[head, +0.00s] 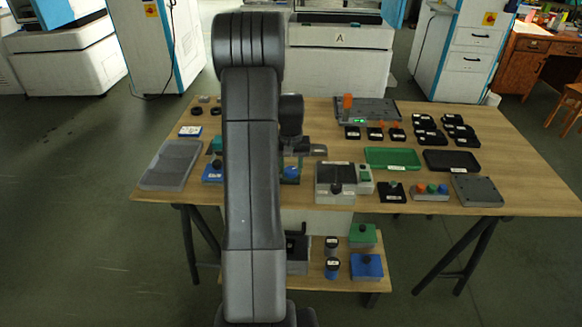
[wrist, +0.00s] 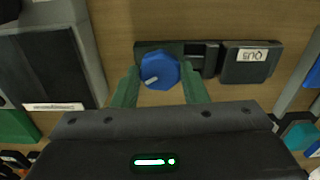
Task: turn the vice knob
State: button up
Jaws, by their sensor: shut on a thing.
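The vice knob (wrist: 160,71) is a blue faceted knob with a pale mark on its face, seen in the wrist view. It sits at the dark vice (wrist: 248,62), whose block carries a white label that appears upside down. My gripper (wrist: 161,80) has its two green fingers on either side of the knob, shut on it. In the head view the blue knob (head: 291,172) shows small beside my arm, below the gripper's wrist. My arm hides part of the table around it.
A grey box with a dark top (head: 335,172) stands close to the right of the vice. A blue box (head: 213,172) stands to its left, near a grey tray (head: 172,164). Green (head: 392,158) and black (head: 451,161) trays lie farther right.

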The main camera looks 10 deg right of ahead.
aim_at(291, 170)
jog(key=n, duration=0.6)
jog(key=shift+n, duration=0.3)
jog(key=n, duration=0.5)
jog(key=shift+n, duration=0.3)
jog(key=o, duration=1)
jog(key=shift+c, duration=0.2)
jog(key=shift+r, duration=0.1)
notch_tip(291, 170, up, 14)
jog(key=shift+f, duration=0.3)
